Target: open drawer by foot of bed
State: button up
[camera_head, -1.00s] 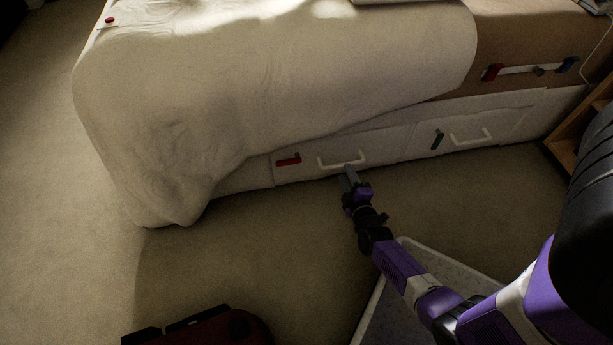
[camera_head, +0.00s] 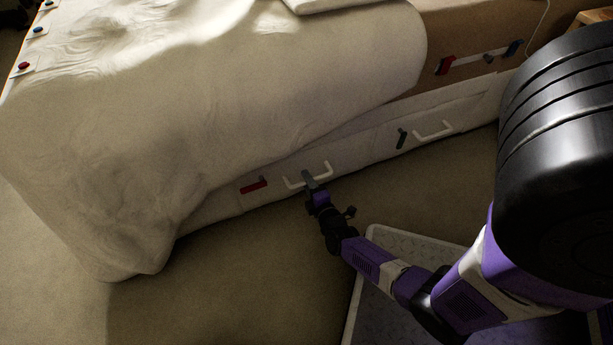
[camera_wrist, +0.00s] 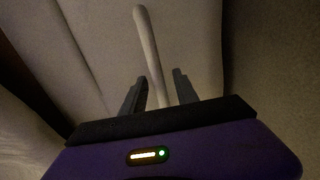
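The bed's low white drawer (camera_head: 350,163), the one nearer the blanket-covered end, has a white bar handle (camera_head: 293,186) and a red piece (camera_head: 253,186) beside it. Its front looks flush with the bed base, shut as far as I can see. My gripper (camera_head: 308,176) is at the handle. In the wrist view my gripper (camera_wrist: 162,90) has one finger on each side of the handle (camera_wrist: 148,42), with a gap visible beside the right finger. The fingers look open around the bar; contact with the left finger is unclear.
A second drawer handle (camera_head: 433,132) with a dark piece (camera_head: 402,139) lies to the right. The blanket (camera_head: 130,170) hangs over the bed's left end. A pale-rimmed tray-like shape (camera_head: 352,312) lies under my arm. Carpet (camera_head: 210,290) in front of the drawer is clear.

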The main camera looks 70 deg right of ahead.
jog(key=shift+w+d, duration=0.1)
grip_shut()
dwell(1.4)
